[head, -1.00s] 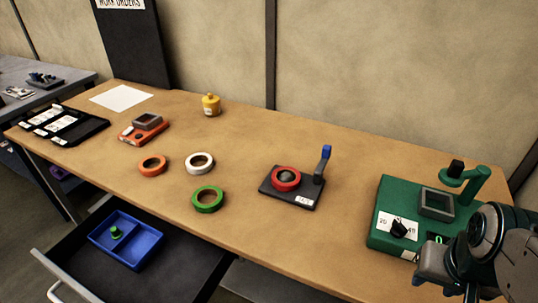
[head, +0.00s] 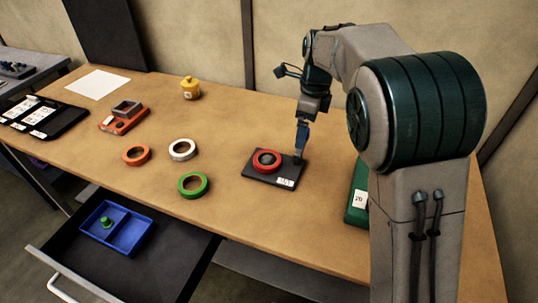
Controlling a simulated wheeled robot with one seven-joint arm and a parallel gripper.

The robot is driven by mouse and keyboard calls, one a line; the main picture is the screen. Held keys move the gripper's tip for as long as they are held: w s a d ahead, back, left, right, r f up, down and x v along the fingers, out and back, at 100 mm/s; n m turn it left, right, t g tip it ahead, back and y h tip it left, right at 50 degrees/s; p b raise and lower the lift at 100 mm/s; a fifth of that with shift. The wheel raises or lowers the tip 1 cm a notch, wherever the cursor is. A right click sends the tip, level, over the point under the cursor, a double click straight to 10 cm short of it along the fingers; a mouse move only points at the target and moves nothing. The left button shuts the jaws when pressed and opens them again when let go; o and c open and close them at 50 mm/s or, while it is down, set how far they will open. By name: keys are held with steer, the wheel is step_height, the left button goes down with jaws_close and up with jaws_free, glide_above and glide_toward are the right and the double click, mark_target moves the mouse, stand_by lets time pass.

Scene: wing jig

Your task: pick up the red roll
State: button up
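The red roll (head: 266,170) lies flat around a round grey hub on a small black base plate (head: 262,180) on the bench. A blue-handled lever (head: 302,136) stands at the right edge of this plate. My gripper (head: 304,124) points down at the top of the blue handle, to the right of and above the red roll. The fingers are small and overlap the handle, so I cannot tell whether they are open or shut on it. My gripper is apart from the red roll.
Orange (head: 136,163), white (head: 182,157) and green (head: 193,194) rolls lie to the left. Behind are an orange device (head: 123,125) and a yellow pot (head: 190,89). A green station (head: 355,213) is partly hidden by my arm. An open drawer (head: 180,262) holds a blue tray (head: 100,235).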

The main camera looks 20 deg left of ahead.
steer(key=w+a+f+m+p, duration=0.1)
steer(key=a+f+m, duration=0.1)
steer(key=a, duration=0.4)
steer(key=w+a+f+m, duration=0.1)
steer(key=a+m, duration=0.2)
steer(key=a, duration=0.3)
steer(key=p, duration=0.1)
glide_above(267, 157)
steer(key=shift+h, duration=0.4)
steer(key=f, duration=0.8)
steer(key=shift+s+a, duration=0.15)
steer(key=shift+s, duration=0.1)
steer(key=shift+w+d+f+p, duration=0.1)
steer(key=shift+f+p, duration=0.35)
steer(key=shift+f, duration=1)
steer(key=shift+w+d+f+p, duration=0.1)
steer(key=shift+f+p, duration=0.35)
steer(key=shift+f, duration=1)
steer(key=c, duration=1.1)
